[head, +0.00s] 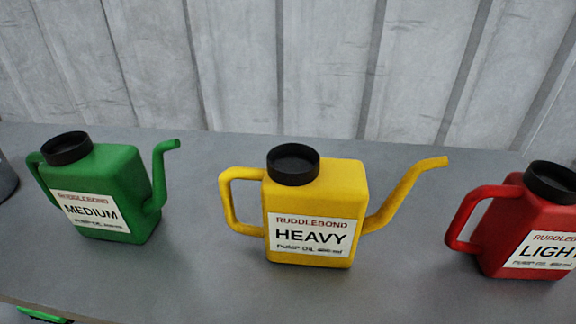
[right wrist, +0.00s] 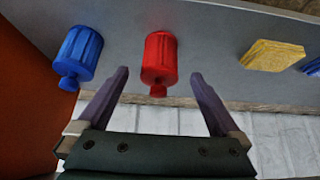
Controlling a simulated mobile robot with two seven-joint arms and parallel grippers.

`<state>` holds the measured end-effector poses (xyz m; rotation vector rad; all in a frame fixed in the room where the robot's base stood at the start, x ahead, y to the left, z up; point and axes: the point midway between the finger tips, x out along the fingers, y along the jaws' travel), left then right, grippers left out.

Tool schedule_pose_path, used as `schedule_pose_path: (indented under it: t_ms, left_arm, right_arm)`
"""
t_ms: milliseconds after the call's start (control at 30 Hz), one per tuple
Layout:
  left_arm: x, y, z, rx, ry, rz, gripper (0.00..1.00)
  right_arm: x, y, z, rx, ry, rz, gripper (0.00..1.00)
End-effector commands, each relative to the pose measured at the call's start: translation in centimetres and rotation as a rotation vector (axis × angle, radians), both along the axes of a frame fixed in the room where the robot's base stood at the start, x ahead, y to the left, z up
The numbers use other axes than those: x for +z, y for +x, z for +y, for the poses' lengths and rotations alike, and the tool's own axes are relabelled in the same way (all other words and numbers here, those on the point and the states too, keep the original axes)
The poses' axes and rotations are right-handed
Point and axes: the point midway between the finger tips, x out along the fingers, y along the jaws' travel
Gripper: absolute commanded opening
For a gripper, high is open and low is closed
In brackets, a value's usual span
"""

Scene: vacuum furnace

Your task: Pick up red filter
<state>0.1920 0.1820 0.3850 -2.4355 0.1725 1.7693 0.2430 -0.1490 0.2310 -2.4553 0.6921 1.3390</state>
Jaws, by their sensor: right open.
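The red filter (right wrist: 160,58) is a ribbed red cylinder with a narrower knob at its lower end, in the right wrist view. It is on a grey surface (right wrist: 210,75). My right gripper (right wrist: 158,78) is open, its two purple-grey fingers spread to either side of the filter's lower end. The gripper appears empty, and I cannot tell how far the fingertips are from the filter. The head view shows neither the filter nor a gripper.
In the right wrist view a blue filter (right wrist: 78,52) is to the left and a yellow block (right wrist: 272,55) to the right, with a partial blue object (right wrist: 312,67) beyond. The head view shows green (head: 105,190), yellow (head: 315,210) and red (head: 525,228) oil cans on a grey shelf.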

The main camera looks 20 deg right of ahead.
Motion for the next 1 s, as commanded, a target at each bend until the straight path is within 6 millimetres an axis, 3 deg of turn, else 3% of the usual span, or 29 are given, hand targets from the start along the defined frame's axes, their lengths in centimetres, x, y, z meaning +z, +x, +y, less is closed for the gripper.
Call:
schedule_pose_path:
  t_ms: [200,300,433,767,1000]
  left_arm:
    - [-1.0,0.0,0.1,-0.002,0.003,0.000,1.00]
    - [-3.0,0.0,0.1,-0.002,0.003,0.000,1.00]
    - [-4.4,0.0,0.1,-0.002,0.003,0.002,1.00]
    - [-4.5,0.0,0.0,0.000,0.000,0.001,1.00]
    - [-4.5,0.0,-0.2,0.004,-0.007,0.001,1.00]
  right_arm:
    - [-0.4,1.7,-1.0,0.000,0.000,-0.003,1.00]
    - [-2.6,2.5,-1.5,0.001,-0.002,-0.001,1.00]
    - [-4.0,3.3,-2.0,0.002,-0.001,0.000,1.00]
    - [-4.2,3.6,-2.2,0.000,0.001,0.001,1.00]
    - [-4.2,3.6,-2.2,0.000,0.001,0.001,0.75]
